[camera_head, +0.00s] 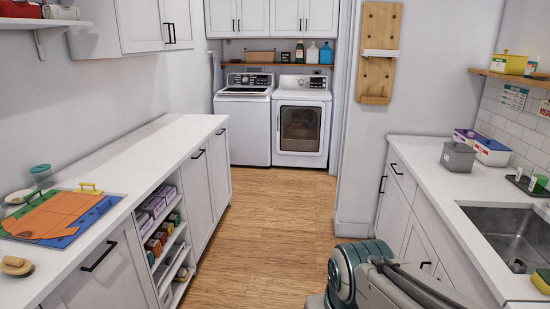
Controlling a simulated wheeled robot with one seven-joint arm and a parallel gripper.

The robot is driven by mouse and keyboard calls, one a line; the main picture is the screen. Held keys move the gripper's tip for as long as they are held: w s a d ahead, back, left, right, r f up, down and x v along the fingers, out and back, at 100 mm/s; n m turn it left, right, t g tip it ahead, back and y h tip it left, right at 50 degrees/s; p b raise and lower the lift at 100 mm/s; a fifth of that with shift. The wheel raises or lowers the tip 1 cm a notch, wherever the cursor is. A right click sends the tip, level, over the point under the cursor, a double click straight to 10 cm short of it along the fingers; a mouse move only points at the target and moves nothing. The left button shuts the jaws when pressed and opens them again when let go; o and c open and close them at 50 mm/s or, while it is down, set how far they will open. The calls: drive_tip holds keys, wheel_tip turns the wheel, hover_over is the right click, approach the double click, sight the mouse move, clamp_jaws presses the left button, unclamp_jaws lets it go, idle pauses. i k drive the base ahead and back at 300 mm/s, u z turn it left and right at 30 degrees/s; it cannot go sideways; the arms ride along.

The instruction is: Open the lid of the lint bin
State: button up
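No thing in view is clearly marked as the lint bin. A small grey bin (458,157) stands on the right counter, near its far end, and its top looks closed. It may be the lint bin, but I cannot tell for sure. Part of my own arm shows at the bottom right, over the floor and in front of the right cabinets. My gripper is not in view.
Beside the grey bin stand a white-and-purple container (492,152) and a purple box (466,136). The right counter (430,165) has a sink (515,235). A washer (243,125) and dryer (301,125) stand at the back. The wooden floor (275,215) between the counters is clear.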

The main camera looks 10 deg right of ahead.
sight(456, 147)
drive_tip(key=u, duration=0.05)
drive_tip(key=i, duration=1.6)
drive_tip(key=z, duration=0.75)
drive_tip(key=i, duration=1.25)
drive_tip(key=z, duration=1.6)
drive_tip(key=i, duration=0.7)
drive_tip(key=z, duration=0.45)
